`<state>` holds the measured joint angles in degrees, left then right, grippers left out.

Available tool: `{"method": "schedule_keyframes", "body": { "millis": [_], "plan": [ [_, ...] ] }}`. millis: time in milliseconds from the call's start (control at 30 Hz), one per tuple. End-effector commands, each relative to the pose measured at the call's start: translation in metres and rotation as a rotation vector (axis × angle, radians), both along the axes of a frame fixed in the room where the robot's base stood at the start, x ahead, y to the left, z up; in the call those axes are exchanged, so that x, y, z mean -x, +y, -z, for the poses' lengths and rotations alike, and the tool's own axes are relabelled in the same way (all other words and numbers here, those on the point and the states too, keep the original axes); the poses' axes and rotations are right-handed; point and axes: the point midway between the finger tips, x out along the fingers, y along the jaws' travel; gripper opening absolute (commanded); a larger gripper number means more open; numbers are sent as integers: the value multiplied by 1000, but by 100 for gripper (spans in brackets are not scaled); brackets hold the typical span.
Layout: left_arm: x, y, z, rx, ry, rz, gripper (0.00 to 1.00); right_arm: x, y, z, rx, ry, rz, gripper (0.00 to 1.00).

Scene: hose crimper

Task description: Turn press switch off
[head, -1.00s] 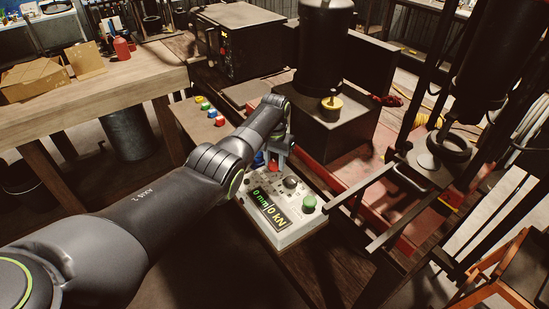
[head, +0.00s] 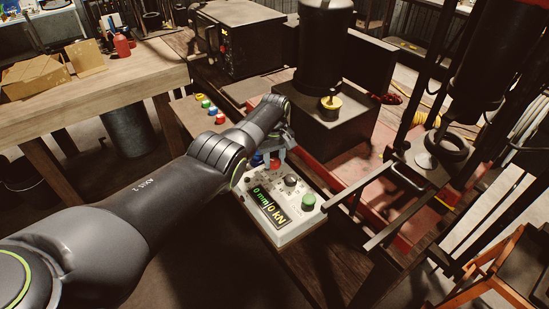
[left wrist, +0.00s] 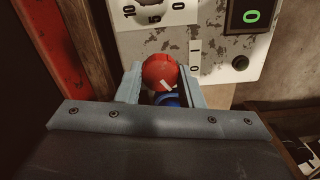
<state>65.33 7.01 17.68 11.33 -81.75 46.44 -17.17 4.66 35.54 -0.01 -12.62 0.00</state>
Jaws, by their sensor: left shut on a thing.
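The control box (head: 296,231) is a worn white panel with a lit display (head: 268,205) reading "0 mm|0 kN". A red rotary switch (head: 275,165) sits at its far end; it also shows in the left wrist view (left wrist: 158,70), with a white mark set diagonally on it. "1" and "0" labels (left wrist: 194,58) are printed beside it. My left gripper (head: 275,152) is over that end of the box. In the left wrist view its fingers (left wrist: 160,88) are shut on the red switch, one on each side. A blue part (left wrist: 168,100) shows just below the switch. My right gripper is not in view.
A green button (head: 308,201) and a black knob (head: 291,180) are on the same box. Coloured buttons (head: 212,110) lie further back. A black press cylinder (head: 322,50) stands behind, and dark metal bars (head: 375,195) are close on the right.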

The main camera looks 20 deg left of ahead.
Motion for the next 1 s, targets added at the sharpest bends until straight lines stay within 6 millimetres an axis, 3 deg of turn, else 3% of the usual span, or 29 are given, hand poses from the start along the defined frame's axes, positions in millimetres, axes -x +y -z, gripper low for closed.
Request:
{"method": "schedule_keyframes", "body": {
  "millis": [400,933,967,1000],
  "plan": [
    [-2,0,-3,-1,-7,-180,11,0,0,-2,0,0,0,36],
    [-2,0,-3,-1,-8,-204,11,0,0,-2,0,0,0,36],
    [-2,0,-3,-1,-8,-204,35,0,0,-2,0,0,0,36],
    [-2,0,-3,-1,-8,-204,40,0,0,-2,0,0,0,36]
  ]
}}
